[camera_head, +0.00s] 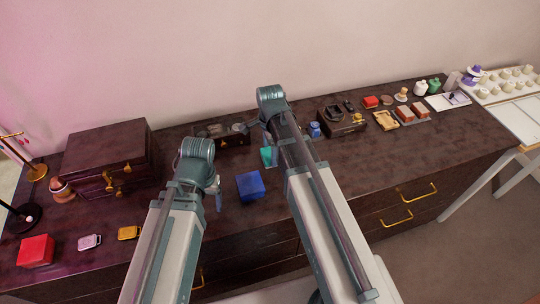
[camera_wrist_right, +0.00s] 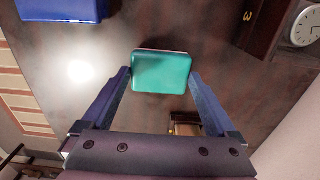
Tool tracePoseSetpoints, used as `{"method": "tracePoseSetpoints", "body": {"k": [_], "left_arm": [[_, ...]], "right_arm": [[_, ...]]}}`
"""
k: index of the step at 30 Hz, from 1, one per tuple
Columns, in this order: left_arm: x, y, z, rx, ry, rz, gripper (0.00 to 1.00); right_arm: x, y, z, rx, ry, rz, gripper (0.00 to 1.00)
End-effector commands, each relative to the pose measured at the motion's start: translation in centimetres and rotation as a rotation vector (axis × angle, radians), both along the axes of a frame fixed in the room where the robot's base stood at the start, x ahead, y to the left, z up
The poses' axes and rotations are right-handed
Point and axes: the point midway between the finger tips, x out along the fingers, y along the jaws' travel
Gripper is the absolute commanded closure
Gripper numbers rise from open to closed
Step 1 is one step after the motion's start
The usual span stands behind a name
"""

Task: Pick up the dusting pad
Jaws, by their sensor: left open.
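The teal block-shaped pad (camera_head: 268,156), which looks like the dusting pad, is in the middle of the dark dresser top. In the right wrist view the pad (camera_wrist_right: 161,72) lies between the fingertips of my right gripper (camera_wrist_right: 161,80). The fingers flank its two sides with almost no gap. I cannot tell whether they press on it or whether it is clear of the surface. In the head view my right arm hides most of that gripper. My left gripper (camera_head: 218,195) is open and empty, left of the blue box.
The blue box (camera_head: 250,186) stands just in front of the pad and close to my left gripper. A dark case (camera_head: 110,150) is at the left. An open dark box (camera_head: 342,124) and several small items stand at the right. The front right of the dresser top is clear.

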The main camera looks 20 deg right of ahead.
Motion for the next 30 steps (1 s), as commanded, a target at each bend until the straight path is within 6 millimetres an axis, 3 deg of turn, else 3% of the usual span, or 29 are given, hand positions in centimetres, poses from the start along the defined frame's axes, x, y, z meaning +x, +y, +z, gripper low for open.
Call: {"method": "tracePoseSetpoints", "body": {"k": [2,3,14,20,30], "left_arm": [[0.0,0.0,0.0,0.0,0.0,0.0,0.24],[0.0,0.0,0.0,0.0,0.0,0.0,0.24],[0.0,0.0,0.8,0.0,0.0,0.0,0.24],[0.0,0.0,2.9,0.0,0.0,0.0,0.24],[0.0,0.0,8.2,0.0,0.0,0.0,0.24]], "right_arm": [[0.0,0.0,0.0,0.0,0.0,0.0,0.62],[0.0,0.0,0.0,0.0,0.0,0.0,0.71],[0.0,0.0,0.8,0.0,0.0,0.0,0.72],[0.0,0.0,2.9,0.0,0.0,0.0,0.72],[0.0,0.0,8.2,0.0,0.0,0.0,0.72]]}}
